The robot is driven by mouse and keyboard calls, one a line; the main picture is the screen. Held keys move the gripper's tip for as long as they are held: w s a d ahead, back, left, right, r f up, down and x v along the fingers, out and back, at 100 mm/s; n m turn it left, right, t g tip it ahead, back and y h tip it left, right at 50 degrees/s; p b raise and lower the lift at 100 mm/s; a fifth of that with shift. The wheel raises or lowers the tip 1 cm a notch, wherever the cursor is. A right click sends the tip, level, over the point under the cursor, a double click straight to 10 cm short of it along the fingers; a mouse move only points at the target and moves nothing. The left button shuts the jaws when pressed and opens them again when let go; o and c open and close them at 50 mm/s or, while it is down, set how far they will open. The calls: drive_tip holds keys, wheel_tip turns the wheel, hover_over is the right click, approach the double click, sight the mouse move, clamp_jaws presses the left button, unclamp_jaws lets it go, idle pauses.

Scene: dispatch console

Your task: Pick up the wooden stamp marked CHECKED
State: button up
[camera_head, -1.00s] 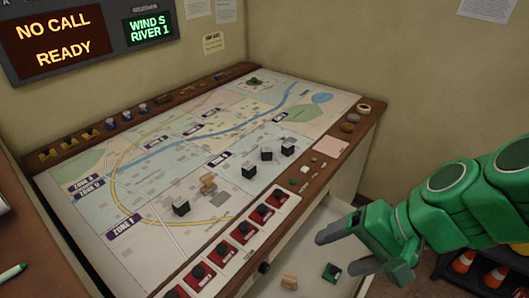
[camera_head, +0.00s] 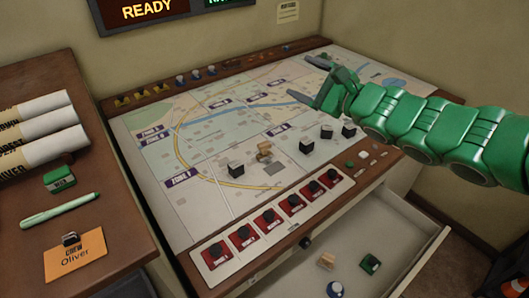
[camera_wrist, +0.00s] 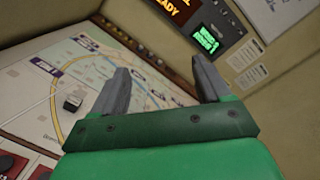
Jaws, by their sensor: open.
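My gripper (camera_head: 315,84) is open and empty, held above the far right part of the map table. Its two fingers also show spread in the wrist view (camera_wrist: 159,72). A light wooden stamp-like piece (camera_head: 326,260) lies in the open drawer below the table's front edge. A second wooden piece (camera_head: 264,150) stands on the map beside a black block. No CHECKED marking can be read on either, so I cannot tell which is the named stamp. My gripper is well above and apart from both.
Black blocks (camera_head: 306,146) stand on the map (camera_head: 215,125). Red buttons (camera_head: 268,220) line the front edge. The left desk holds rolls (camera_head: 40,130) and a green pen (camera_head: 60,210).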

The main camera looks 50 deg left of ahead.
drive_tip(key=w+a+f+m+t+h, duration=0.1)
drive_tip(key=w+a+f+m+t, duration=0.15)
drive_tip(key=a+f+m, duration=0.7)
drive_tip(key=m+h, duration=0.3)
approach(266, 146)
drive_tip(key=shift+t, duration=0.35)
drive_tip(key=x, duration=0.3)
drive_tip(key=s+x, duration=0.1)
drive_tip(key=x, duration=0.1)
drive_tip(key=shift+w+a+r, duration=0.1)
drive_tip(key=shift+a+r, duration=0.15)
drive_tip(key=shift+a, duration=0.1)
drive_tip(key=shift+x, duration=1.3)
drive_tip(key=shift+w+a+f, duration=0.2)
drive_tip(key=shift+a+f, duration=0.15)
drive_tip(key=shift+a, duration=0.15)
drive_tip(key=shift+w+a+f, duration=0.2)
drive_tip(key=shift+a+f, duration=0.2)
drive_tip(key=shift+a, duration=0.1)
drive_tip(key=shift+x, duration=0.85)
drive_tip(key=shift+w+a+f, duration=0.1)
drive_tip(key=shift+a+f, duration=0.05)
drive_tip(key=shift+a, duration=0.3)
drive_tip(key=shift+c, duration=0.2)
drive_tip(key=c, duration=1)
